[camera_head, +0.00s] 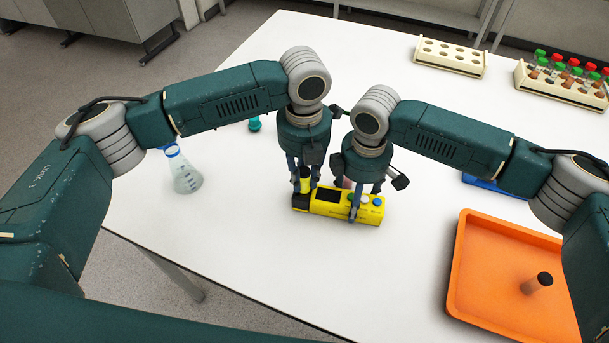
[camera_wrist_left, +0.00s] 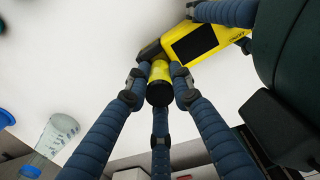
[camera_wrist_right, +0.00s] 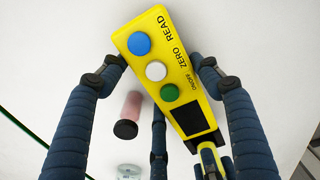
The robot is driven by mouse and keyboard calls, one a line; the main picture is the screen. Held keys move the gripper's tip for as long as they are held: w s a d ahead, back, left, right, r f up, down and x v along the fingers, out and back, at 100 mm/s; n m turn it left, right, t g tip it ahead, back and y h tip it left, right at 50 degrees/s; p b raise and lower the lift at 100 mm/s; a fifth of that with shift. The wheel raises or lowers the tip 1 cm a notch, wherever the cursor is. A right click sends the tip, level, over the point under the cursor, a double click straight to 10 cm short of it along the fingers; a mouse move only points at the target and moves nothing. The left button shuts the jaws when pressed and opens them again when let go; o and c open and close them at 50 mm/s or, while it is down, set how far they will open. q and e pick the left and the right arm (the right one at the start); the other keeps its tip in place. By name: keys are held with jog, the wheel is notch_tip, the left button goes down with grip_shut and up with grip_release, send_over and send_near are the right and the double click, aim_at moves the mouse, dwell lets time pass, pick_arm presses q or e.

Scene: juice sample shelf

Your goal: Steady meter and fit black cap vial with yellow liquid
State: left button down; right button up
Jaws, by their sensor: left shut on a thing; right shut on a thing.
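The yellow meter (camera_head: 345,206) lies on the white table. It has a dark screen and blue, white and green buttons, clear in the right wrist view (camera_wrist_right: 142,25). My right gripper (camera_head: 360,205) is shut on the meter at its button end, with fingers along both long sides. My left gripper (camera_head: 304,188) is shut on the black-capped vial with yellow liquid (camera_wrist_left: 159,72), at the meter's other, dark end. The vial's black cap (camera_wrist_left: 159,94) faces the left wrist camera. Fingers hide the vial's lower end, so I cannot tell whether it sits in the meter's socket.
A pink vial with a black cap (camera_wrist_right: 132,108) stands beside the meter. A flask (camera_head: 185,176) is at the table's left edge. An orange tray (camera_head: 480,275) holding a dark-capped vial (camera_head: 538,282) is at right. Racks (camera_head: 448,58) stand at the back.

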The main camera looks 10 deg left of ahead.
aim_at(305, 171)
pick_arm(q)
jog(key=shift+f, duration=1.45)
jog(key=shift+r, duration=0.15)
jog(key=shift+r, duration=1.3)
jog(key=shift+f, duration=1.25)
dwell(0.5)
jog(key=shift+r, duration=1.25)
jog(key=c, duration=1.4)
grip_release()
jog(key=shift+c, duration=0.2)
notch_tip(305, 171, up, 12)
jog(key=shift+r, duration=0.1)
